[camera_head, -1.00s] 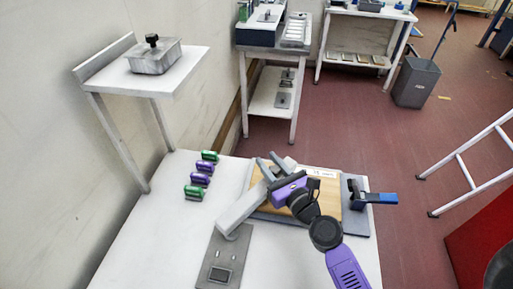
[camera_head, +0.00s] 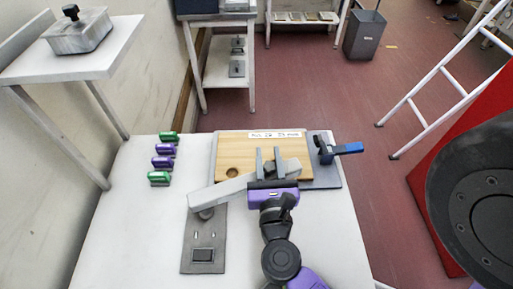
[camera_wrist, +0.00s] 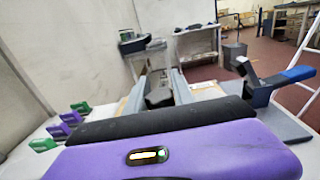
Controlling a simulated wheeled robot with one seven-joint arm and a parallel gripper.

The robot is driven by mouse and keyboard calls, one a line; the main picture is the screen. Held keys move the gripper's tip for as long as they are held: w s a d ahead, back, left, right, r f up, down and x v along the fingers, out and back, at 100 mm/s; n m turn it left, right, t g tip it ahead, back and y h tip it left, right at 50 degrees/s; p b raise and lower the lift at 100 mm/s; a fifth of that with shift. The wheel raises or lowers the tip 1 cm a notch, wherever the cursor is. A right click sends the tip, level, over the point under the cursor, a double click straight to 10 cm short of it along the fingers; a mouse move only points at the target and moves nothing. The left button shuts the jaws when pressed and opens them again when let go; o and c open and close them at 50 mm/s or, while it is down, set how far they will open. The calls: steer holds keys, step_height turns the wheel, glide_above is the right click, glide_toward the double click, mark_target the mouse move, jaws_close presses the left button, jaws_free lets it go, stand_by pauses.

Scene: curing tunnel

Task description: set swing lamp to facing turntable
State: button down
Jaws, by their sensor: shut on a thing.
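The long pale grey swing arm (camera_head: 233,191), which I take to be the swing lamp, pivots above a grey base plate (camera_head: 203,240) with a dark square on the white table. It points right and slightly away, its far end over the wooden board. My gripper (camera_head: 267,163) is shut on it near that far end, one finger on each side. In the wrist view my fingers (camera_wrist: 157,88) show with a dark grey part between them. I cannot tell which thing is the turntable.
The wooden board (camera_head: 240,148) has a hole and a label. A blue-handled clamp (camera_head: 325,149) stands at its right corner. Several green and purple small blocks (camera_head: 163,162) line the table's left. A shelf with a lidded metal box (camera_head: 78,35) is at upper left. A white ladder (camera_head: 440,75) stands right.

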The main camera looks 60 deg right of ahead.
steer(key=s+a+m+g+b, duration=0.1)
steer(key=g, duration=0.1)
steer(key=s+a+m+g+h+b, duration=0.1)
steer(key=s+a, duration=0.1)
steer(key=shift+s+f+m+g+h, duration=0.2)
steer(key=shift+m+g+h, duration=0.1)
steer(key=shift+g, duration=0.1)
steer(key=shift+s+a+r+m+g+b, duration=0.15)
steer(key=shift+s+a+m+g+b, duration=0.5)
steer(key=shift+g, duration=0.45)
steer(key=shift+a, duration=0.1)
steer(key=c, duration=1.1)
jaws_free()
